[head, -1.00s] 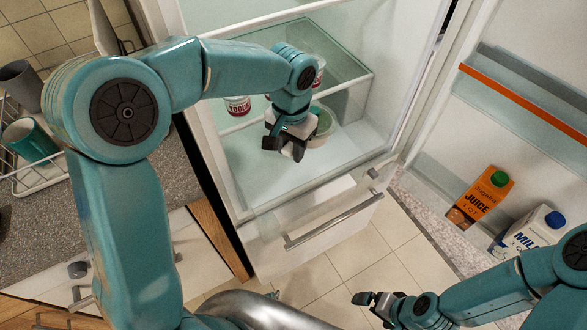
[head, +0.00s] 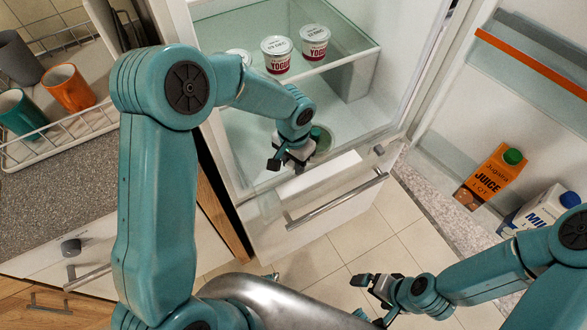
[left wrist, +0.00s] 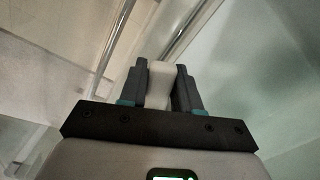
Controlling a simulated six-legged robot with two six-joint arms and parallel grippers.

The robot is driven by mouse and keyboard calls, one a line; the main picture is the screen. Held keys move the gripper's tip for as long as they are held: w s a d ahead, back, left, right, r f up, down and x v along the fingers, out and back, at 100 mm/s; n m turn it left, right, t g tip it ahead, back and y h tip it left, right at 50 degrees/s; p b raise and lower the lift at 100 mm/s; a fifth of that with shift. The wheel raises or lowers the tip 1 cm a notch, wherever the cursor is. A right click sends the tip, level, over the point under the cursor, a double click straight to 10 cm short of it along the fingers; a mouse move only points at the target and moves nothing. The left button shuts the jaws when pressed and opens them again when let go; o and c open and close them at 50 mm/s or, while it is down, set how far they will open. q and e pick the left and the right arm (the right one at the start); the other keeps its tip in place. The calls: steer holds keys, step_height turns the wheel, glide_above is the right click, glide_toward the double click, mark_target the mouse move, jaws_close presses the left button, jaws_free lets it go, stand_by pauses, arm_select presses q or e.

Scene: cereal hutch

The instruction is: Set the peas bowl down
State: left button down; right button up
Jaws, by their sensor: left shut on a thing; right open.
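The peas bowl (head: 323,139) shows as a pale rim and greenish inside, low in the open fridge beneath the glass shelf. My left gripper (head: 288,160) is at its near left side, partly covering it. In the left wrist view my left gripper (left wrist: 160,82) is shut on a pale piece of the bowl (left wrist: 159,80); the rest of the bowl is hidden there. I cannot tell whether the bowl touches the fridge floor. My right gripper (head: 360,297) is open and empty, outside the fridge above the floor tiles.
Yogurt cups (head: 276,55) stand on the glass shelf (head: 350,52) above the bowl. A white drawer front with a handle (head: 335,202) is below. The open door at the right holds a juice carton (head: 490,177) and a milk carton (head: 540,212). Mugs (head: 69,88) stand in a rack at the left.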

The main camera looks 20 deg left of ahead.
arm_select(q)
step_height(320, 180, down, 3)
steer(key=shift+s+r, duration=0.1)
steer(key=shift+f, duration=0.45)
steer(key=shift+f+b, duration=0.15)
steer(key=shift+b, duration=0.2)
steer(key=c, duration=0.8)
jaws_free()
